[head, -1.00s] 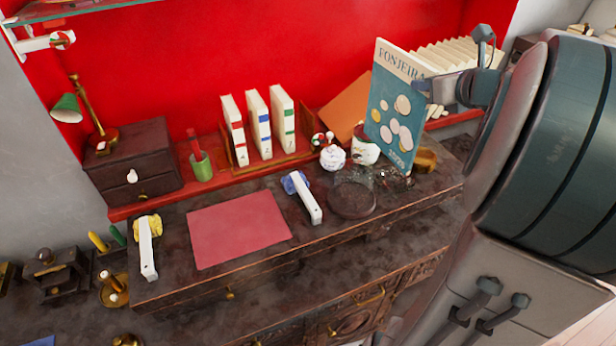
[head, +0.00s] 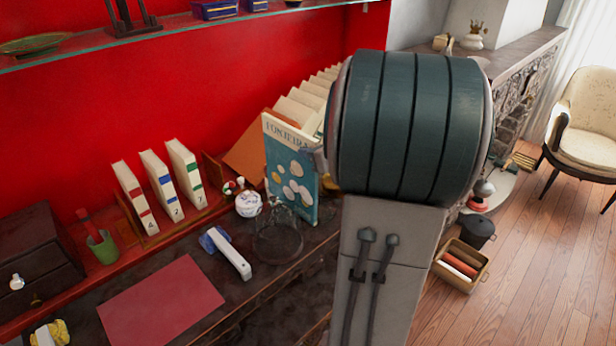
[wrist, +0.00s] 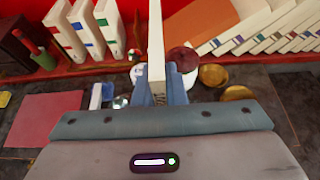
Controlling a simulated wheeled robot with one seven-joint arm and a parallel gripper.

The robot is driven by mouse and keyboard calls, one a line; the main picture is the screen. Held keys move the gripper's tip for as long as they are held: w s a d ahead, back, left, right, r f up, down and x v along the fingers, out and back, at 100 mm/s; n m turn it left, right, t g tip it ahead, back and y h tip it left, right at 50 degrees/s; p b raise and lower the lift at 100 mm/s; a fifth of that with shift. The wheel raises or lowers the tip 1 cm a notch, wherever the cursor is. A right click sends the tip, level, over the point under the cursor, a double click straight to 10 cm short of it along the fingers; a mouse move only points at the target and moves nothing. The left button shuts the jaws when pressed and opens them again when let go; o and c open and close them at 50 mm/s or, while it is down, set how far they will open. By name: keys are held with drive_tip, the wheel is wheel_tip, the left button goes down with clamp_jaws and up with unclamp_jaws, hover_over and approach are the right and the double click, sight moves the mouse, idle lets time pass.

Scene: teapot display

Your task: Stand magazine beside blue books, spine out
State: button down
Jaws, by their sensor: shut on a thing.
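My gripper (wrist: 158,88) is shut on the magazine (head: 290,175), which has a teal cover with pale spots and a cream title band. In the wrist view the magazine (wrist: 156,40) is edge-on and upright between the blue fingers. In the head view my arm hides most of the gripper. A row of leaning cream books with blue spine labels (wrist: 243,40) is right of the magazine, with an orange book (wrist: 200,20) leaning at its left end. In the head view that row (head: 300,105) is behind the magazine and partly hidden.
Three upright books with red (head: 135,198), blue (head: 162,187) and green (head: 187,172) bands stand in a rack at left. A white teapot (head: 247,204) and a glass dome (head: 279,238) are near the magazine. Two brass bowls (wrist: 213,75) lie right of the gripper.

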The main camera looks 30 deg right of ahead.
sight(316, 176)
wheel_tip(316, 176, down, 6)
drive_tip(key=shift+f, duration=0.25)
drive_tip(key=shift+f+b, duration=0.2)
drive_tip(key=shift+b, duration=0.2)
drive_tip(key=c, duration=1.5)
unclamp_jaws()
